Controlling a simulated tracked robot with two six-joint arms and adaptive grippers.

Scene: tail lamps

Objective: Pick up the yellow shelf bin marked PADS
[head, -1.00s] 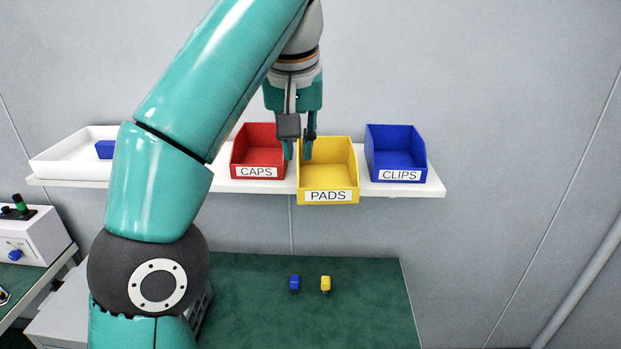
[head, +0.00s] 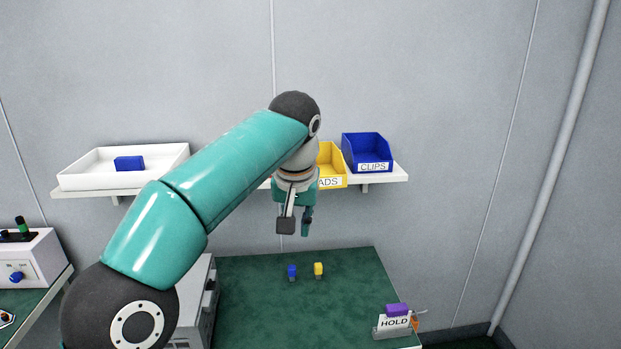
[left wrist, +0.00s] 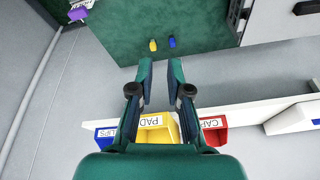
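The yellow bin marked PADS (head: 331,163) sits on the wall shelf. In the head view my left arm hides its left part; it also shows in the left wrist view (left wrist: 160,134), partly behind the fingers. My left gripper (head: 295,228) hangs in front of the shelf, below the bin's level and apart from it. Its fingers, seen in the left wrist view (left wrist: 160,72), are spread with nothing between them. My right gripper is in neither view.
A blue CLIPS bin (head: 366,152) stands right of the yellow one, and a red CAPS bin (left wrist: 212,132) on its other side. A white tray (head: 85,170) holds a blue block (head: 129,163). The green bench (head: 250,300) below carries small blue and yellow pieces and a HOLD sign (head: 394,322).

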